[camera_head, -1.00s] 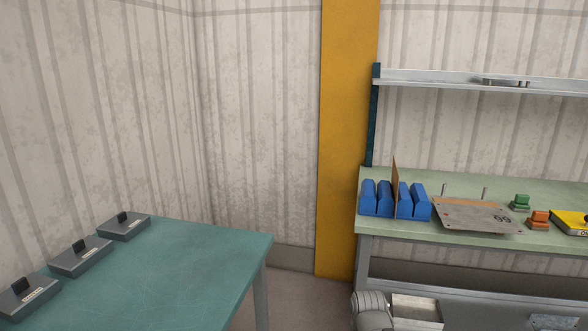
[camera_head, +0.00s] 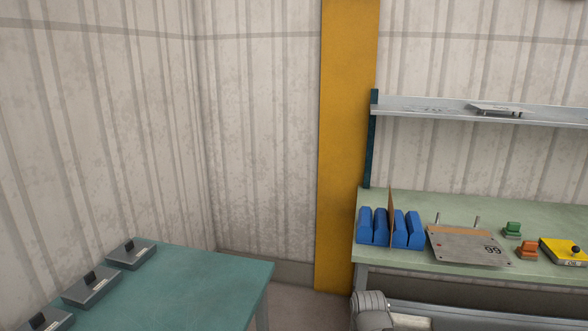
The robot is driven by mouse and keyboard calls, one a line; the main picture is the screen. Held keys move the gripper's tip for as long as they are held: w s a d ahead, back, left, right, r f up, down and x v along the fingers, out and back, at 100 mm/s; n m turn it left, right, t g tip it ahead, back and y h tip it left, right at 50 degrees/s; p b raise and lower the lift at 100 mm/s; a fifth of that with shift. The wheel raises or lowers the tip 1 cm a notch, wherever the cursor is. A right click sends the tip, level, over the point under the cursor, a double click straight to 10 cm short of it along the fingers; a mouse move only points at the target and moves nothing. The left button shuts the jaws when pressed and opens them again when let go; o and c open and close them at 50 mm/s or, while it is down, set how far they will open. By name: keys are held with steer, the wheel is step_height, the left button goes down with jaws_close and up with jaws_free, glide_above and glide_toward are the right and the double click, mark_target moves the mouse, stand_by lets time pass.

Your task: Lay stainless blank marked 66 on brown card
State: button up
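A grey stainless blank (camera_head: 465,249) lies on the green bench at the right. Its mark near the right edge reads as 66 or 99; I cannot tell which way up it is. A strip of brown card (camera_head: 458,230) shows along its back edge, so the blank seems to lie over the card; the rest of the card is hidden. Another thin brown sheet (camera_head: 391,214) stands upright among several blue blocks. My gripper is not in view; only a grey rounded part of my arm shows at the bottom.
Two thin pins stand behind the blank. Green (camera_head: 512,230) and orange (camera_head: 527,250) blocks and a yellow box (camera_head: 563,250) with a black knob are to its right. A shelf (camera_head: 470,110) hangs above. A teal table (camera_head: 190,290) at left holds several grey units.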

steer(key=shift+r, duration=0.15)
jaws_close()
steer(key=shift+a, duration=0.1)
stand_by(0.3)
